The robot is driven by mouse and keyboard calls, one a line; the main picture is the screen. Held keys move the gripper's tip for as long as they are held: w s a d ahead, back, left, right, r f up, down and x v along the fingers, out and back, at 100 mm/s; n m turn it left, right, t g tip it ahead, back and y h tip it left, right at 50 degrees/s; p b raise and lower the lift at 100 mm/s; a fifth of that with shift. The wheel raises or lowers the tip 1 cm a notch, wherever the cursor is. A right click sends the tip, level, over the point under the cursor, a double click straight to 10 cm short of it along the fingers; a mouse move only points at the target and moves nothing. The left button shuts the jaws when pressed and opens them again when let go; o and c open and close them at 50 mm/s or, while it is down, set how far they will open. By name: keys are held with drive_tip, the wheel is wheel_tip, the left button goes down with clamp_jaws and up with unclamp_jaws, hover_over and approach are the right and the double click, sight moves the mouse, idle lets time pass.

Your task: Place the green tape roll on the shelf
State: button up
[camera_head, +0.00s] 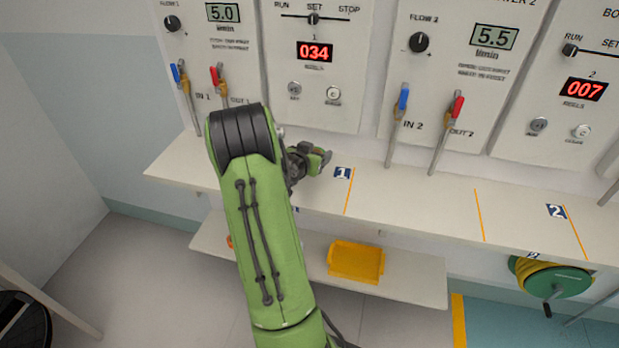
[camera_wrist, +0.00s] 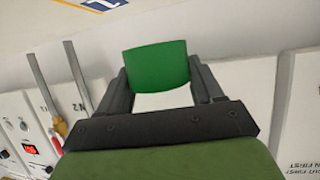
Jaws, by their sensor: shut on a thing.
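The green tape roll (camera_wrist: 158,64) sits between the two fingers of my gripper (camera_wrist: 160,78) in the wrist view, with a white part below its green face. My gripper (camera_head: 314,160) is shut on it. In the head view the green tape roll (camera_head: 321,160) is small and partly hidden by the gripper. It appears over the upper ledge, left of the label 1; I cannot tell its height above it. A lower shelf (camera_head: 415,275) runs beneath the ledge, partly hidden by my arm.
The white upper ledge (camera_head: 415,202) carries labels 1 (camera_head: 342,173) and 2 (camera_head: 556,211) and orange lines. Wall panels with levers (camera_head: 398,115) stand behind it. A yellow tray (camera_head: 356,262) is on the lower shelf; bare room lies to its right. A green reel (camera_head: 565,282) hangs at right.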

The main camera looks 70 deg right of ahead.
sight(314, 182)
wheel_tip(314, 182, down, 7)
drive_tip(key=shift+f+b, duration=0.1)
drive_tip(key=shift+b, duration=0.6)
drive_tip(key=shift+f, duration=0.1)
drive_tip(key=o, duration=1)
drive_tip(key=shift+o, duration=0.2)
drive_tip(key=shift+w+a+r, duration=0.1)
drive_tip(key=shift+a+r, duration=0.25)
drive_tip(key=v, duration=1.1)
drive_tip(key=shift+a+b, duration=0.2)
drive_tip(key=shift+b, duration=0.2)
